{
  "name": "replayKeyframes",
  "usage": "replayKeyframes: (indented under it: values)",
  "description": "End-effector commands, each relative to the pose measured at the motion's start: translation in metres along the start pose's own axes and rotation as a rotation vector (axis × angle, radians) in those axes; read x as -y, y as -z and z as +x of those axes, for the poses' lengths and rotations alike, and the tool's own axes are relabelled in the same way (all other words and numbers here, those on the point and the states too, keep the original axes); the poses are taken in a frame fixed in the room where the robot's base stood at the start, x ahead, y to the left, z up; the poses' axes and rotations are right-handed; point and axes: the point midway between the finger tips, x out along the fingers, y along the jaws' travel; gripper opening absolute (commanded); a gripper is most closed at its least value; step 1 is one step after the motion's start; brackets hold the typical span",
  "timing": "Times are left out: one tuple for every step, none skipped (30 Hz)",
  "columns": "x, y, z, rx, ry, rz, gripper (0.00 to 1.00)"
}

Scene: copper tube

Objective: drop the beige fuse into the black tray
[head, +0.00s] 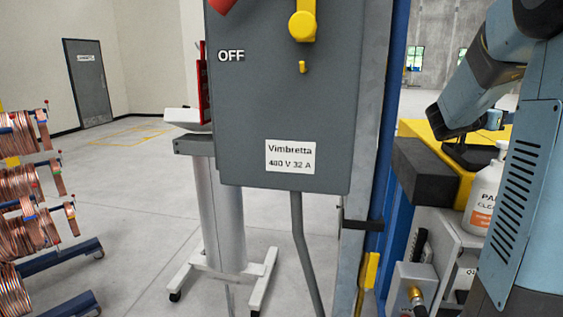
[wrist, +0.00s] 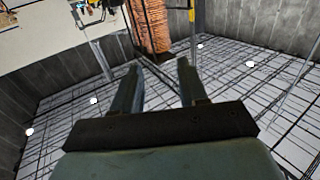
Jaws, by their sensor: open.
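I cannot make out the beige fuse or the black tray in either view. My gripper (wrist: 160,68) shows in the wrist view with its two fingers apart and nothing between them. Beyond the fingertips is open space, with a column of copper coils farther off. In the head view my arm fills the right side, and I cannot make out the gripper's fingers there.
Copper coils (head: 35,235) are on a rack at left. A white bottle (head: 484,195) stands at right near a yellow-edged bench (head: 440,150).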

Motion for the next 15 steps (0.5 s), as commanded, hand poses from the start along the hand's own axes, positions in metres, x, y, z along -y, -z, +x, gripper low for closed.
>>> replayKeyframes:
  values:
    - [0.001, 0.001, -0.012, -0.001, 0.005, 0.001, 0.42]
    - [0.001, 0.001, -0.018, -0.001, 0.005, 0.000, 0.42]
    - [0.001, 0.000, -0.026, -0.001, 0.004, -0.001, 0.42]
    - [0.002, 0.000, -0.032, -0.001, 0.005, 0.000, 0.42]
    - [0.002, 0.001, -0.038, -0.001, 0.005, 0.000, 0.42]
    - [0.002, 0.001, -0.046, -0.002, 0.004, 0.000, 0.42]
    - [0.002, 0.000, -0.052, -0.001, 0.004, 0.000, 0.42]
    - [0.002, 0.000, -0.057, 0.000, 0.004, 0.000, 0.42]
    - [0.002, 0.000, -0.064, -0.001, 0.003, 0.001, 0.42]
    - [0.002, 0.000, -0.069, -0.002, 0.003, 0.001, 0.42]
    - [0.002, 0.000, -0.074, -0.001, 0.003, 0.001, 0.42]
    - [0.002, -0.001, -0.079, 0.000, 0.003, 0.000, 0.42]
    - [0.002, -0.001, -0.083, 0.000, 0.003, -0.001, 0.42]
    - [0.002, -0.001, -0.087, -0.001, 0.003, -0.001, 0.42]
    - [0.002, 0.000, -0.091, -0.001, 0.002, -0.001, 0.42]
